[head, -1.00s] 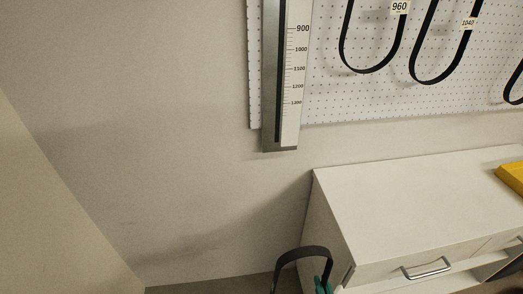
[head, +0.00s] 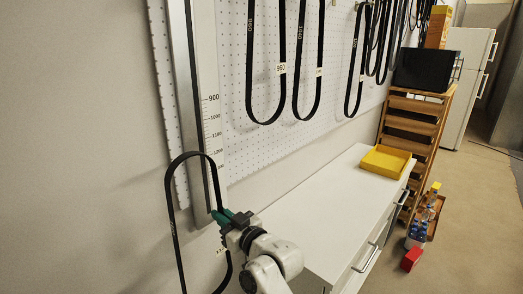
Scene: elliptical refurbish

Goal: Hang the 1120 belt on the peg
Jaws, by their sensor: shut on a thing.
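A long black belt loop (head: 170,215) hangs at the left in the head view, its top curve arching above my gripper. A small pale tag (head: 221,251) sits on its right strand, too small to read. My gripper (head: 222,216), with green fingers, is shut on the belt's right strand. It is in front of the ruler's lower end. A small peg-like piece (head: 333,3) shows at the top edge of the white pegboard (head: 238,130), between hanging belts; I cannot tell if it is the 1120 peg.
Several black belts hang on the pegboard, one tagged 960 (head: 280,68). A ruler (head: 208,95) stands left of them. A white cabinet (head: 320,205) with a yellow tray (head: 385,160) is below. A wooden rack (head: 410,130) stands beyond. The floor (head: 470,220) at right is mostly clear.

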